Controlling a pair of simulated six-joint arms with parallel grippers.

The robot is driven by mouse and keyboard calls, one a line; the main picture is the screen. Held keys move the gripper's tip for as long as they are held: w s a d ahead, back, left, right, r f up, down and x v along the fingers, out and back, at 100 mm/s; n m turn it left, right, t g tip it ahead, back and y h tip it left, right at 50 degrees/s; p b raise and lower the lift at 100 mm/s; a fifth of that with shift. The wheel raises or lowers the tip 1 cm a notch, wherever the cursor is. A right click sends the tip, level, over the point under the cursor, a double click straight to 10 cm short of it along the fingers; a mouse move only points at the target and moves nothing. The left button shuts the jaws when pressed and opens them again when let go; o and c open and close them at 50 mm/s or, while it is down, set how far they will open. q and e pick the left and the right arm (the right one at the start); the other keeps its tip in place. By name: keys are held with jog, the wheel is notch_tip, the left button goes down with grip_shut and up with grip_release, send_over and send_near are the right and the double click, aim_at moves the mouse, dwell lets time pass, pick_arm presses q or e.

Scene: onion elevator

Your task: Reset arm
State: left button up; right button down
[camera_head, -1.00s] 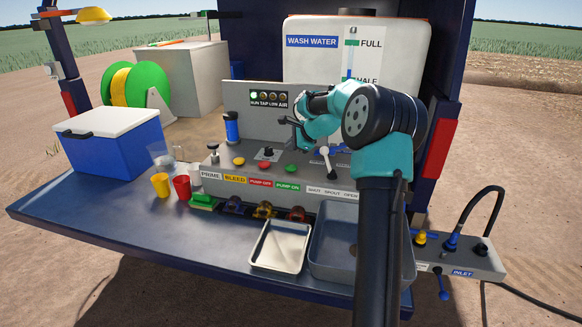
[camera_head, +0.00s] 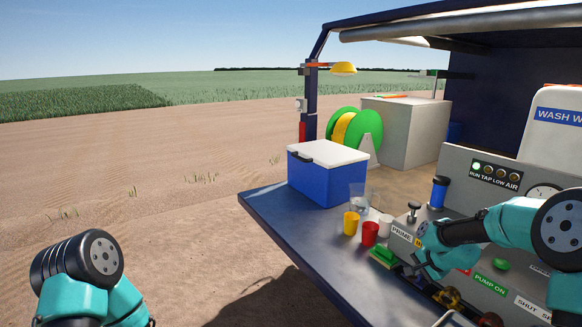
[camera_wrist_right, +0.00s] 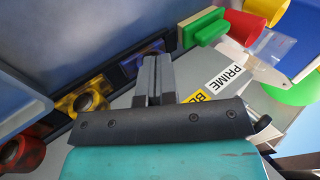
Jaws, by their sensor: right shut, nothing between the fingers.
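My right arm comes in from the right in the head view, and its gripper (camera_head: 418,268) hangs low at the front of the grey control panel (camera_head: 462,190). In the right wrist view the right gripper's fingers (camera_wrist_right: 155,75) are pressed together with nothing between them. Their tips point toward a blue-purple fitting (camera_wrist_right: 148,50) on the panel's front strip. The PRIME label (camera_wrist_right: 225,77) lies to the right of the fingers. My left arm shows only as a folded joint at the lower left of the head view. Its gripper is out of frame.
Near the right gripper are a green sponge (camera_head: 383,257), a red cup (camera_head: 370,233), a yellow cup (camera_head: 351,223) and a clear jug (camera_head: 358,197). A blue cooler (camera_head: 326,182) stands at the tailgate's far left. Open ground lies left of the tailgate.

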jog(key=a+f+n, duration=0.2)
jog(key=a+n, duration=0.1)
jog(key=a, duration=0.2)
jog(key=s+a+f+n, duration=0.1)
jog(key=a+f+n, duration=0.1)
jog(key=a, duration=0.4)
jog(key=s+a+f+n+y, duration=0.1)
jog(key=a+f+n, duration=0.1)
jog(key=a+n, duration=0.2)
jog(key=shift+s+a+g, duration=0.2)
jog(key=shift+a+g, duration=0.2)
jog(key=shift+a, duration=0.55)
jog(key=s+a+f+n, duration=0.4)
jog(key=a, duration=0.2)
jog(key=s+d+f+m+g, duration=0.1)
jog(key=s+f+g, duration=0.1)
jog(key=s+f, duration=0.7)
jog(key=s+d+f+m+g, duration=0.1)
jog(key=s+f+g, duration=0.1)
jog(key=s+f, duration=0.6)
jog(key=s, duration=0.6)
jog(key=shift+d+f+m+g, duration=0.35)
jog(key=shift+d+m+g, duration=0.05)
